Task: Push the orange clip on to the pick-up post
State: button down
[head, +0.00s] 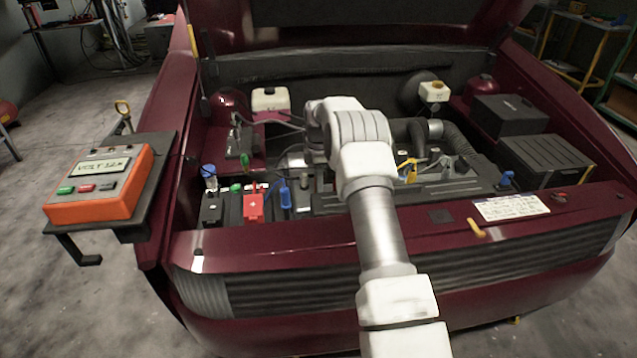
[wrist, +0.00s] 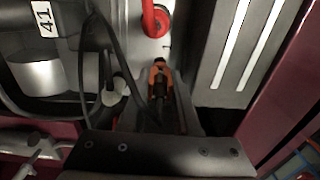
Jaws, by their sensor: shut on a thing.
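The orange clip (wrist: 159,74) is in the middle of the wrist view, with orange sides and a dark centre. My gripper (wrist: 158,98) is shut on the clip; its dark body fills the bottom of the wrist view. The clip's far end points toward a pale surface with a red round-ended part (wrist: 154,20) just beyond it. I cannot make out the pick-up post for certain, or whether the clip touches it. In the head view, my own arm hides the gripper and the clip.
The dark red car's engine bay is open, its front edge (head: 290,245) below my arm. A battery with a red clamp cover (head: 253,207) stands left of my arm. An orange volt meter (head: 100,187) sits on a side shelf. Black cables (wrist: 105,50) run close to the clip's left.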

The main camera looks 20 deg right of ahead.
jog(key=shift+f, duration=0.55)
dwell(0.4)
jog(key=c, duration=0.6)
grip_release()
jog(key=shift+o, duration=0.2)
jog(key=shift+r, duration=0.1)
